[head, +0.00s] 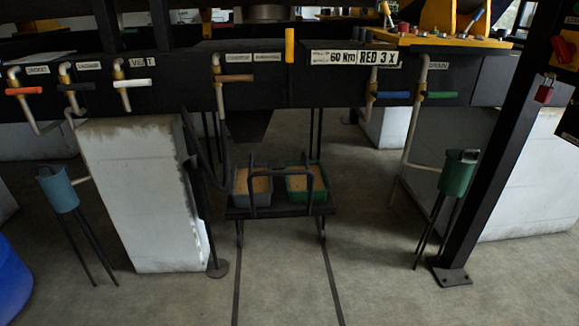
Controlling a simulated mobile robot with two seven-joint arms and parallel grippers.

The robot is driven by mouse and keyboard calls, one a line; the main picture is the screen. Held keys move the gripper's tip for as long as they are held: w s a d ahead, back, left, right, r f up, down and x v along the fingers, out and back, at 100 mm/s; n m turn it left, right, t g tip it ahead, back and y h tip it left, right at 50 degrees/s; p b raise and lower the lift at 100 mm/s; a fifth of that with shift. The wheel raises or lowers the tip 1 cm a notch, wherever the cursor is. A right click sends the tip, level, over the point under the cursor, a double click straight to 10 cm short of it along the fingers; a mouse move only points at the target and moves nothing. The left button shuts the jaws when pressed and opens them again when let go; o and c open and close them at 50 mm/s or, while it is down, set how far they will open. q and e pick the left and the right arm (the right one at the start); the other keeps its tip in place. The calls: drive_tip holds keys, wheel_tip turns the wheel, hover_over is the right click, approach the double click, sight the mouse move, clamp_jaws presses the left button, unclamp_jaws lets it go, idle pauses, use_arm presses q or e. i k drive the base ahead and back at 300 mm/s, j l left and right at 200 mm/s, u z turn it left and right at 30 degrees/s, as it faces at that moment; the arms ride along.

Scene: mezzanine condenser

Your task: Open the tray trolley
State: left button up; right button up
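The tray trolley (280,211) is a low dark platform on the floor in the middle of the head view, under the black beam. It carries a blue-grey tray (240,188) on the left and a green tray (291,190) on the right, both with a tan filling. A dark bar handle (283,171) stands at its front. Two dark rails (332,283) run from it along the floor towards me. Neither of my grippers shows in this view.
A white block (148,200) stands left of the trolley. A blue cup on legs (61,192) and a green one (457,177) stand either side. A black post (490,170) is at right. Valves with coloured levers line the beam (190,88). The floor in front is clear.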

sight(280, 206)
drive_tip(key=i+l+z, duration=0.1)
drive_tip(key=i, duration=0.35)
drive_tip(key=i+l, duration=0.2)
drive_tip(key=i, duration=0.3)
drive_tip(key=i+l+z, duration=0.15)
drive_tip(key=i, duration=0.3)
